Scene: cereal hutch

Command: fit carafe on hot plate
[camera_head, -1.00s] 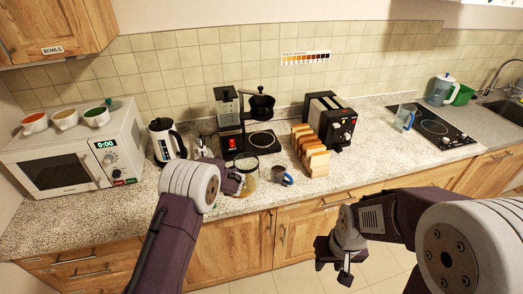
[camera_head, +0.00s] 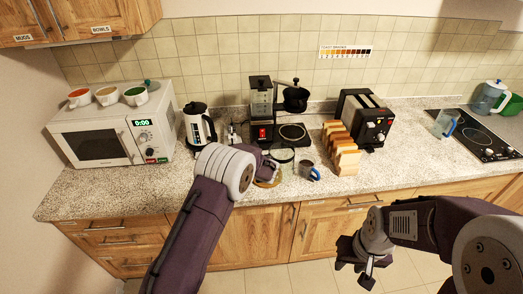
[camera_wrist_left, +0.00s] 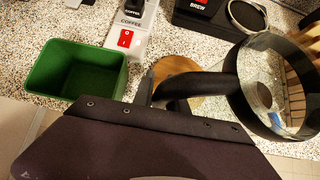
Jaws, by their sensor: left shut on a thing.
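The carafe (camera_head: 281,154) is glass with a dark rim and a black handle (camera_wrist_left: 198,86). My left gripper (camera_wrist_left: 155,92) is shut on the handle and holds the carafe above the counter, right of a round wooden coaster (camera_head: 268,178). The hot plate (camera_head: 293,132) is a dark disc on the coffee maker's base (camera_head: 262,143), behind the carafe and apart from it; part of it shows in the left wrist view (camera_wrist_left: 247,15). My left arm partly hides the gripper in the head view. My right gripper (camera_head: 358,262) is open and empty in front of the counter.
A blue-handled mug (camera_head: 308,171) and a toast rack (camera_head: 341,150) stand right of the carafe, with a toaster (camera_head: 364,121) behind. A kettle (camera_head: 198,125) stands left of the coffee maker. A green bin (camera_wrist_left: 75,70) shows in the left wrist view.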

